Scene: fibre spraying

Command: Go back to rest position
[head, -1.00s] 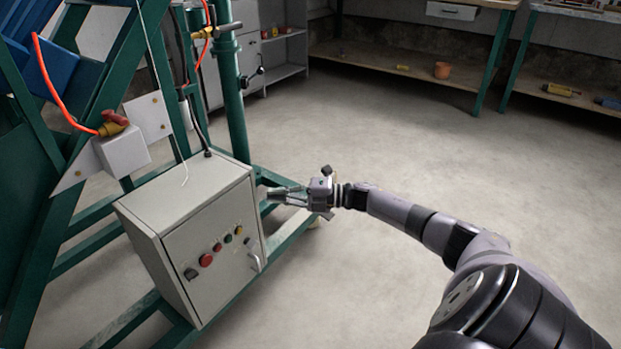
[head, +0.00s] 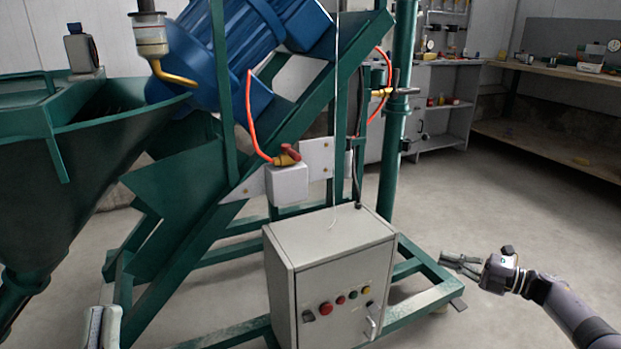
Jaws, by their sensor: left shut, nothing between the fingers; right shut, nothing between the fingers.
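My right gripper (head: 446,261) is in the right part of the head view, with its arm coming in from the lower right edge. It is shut and empty, pointing left, with a gap between its fingers and the grey control box (head: 340,272). The box front has several coloured buttons and a handle (head: 371,327).
A green steel frame (head: 190,235) carries a blue motor (head: 225,45), with a green hopper (head: 75,170) at left. A red-handled valve (head: 287,155) sits above the box. Workbenches (head: 560,75) stand at the back right. The floor (head: 540,215) at right is clear.

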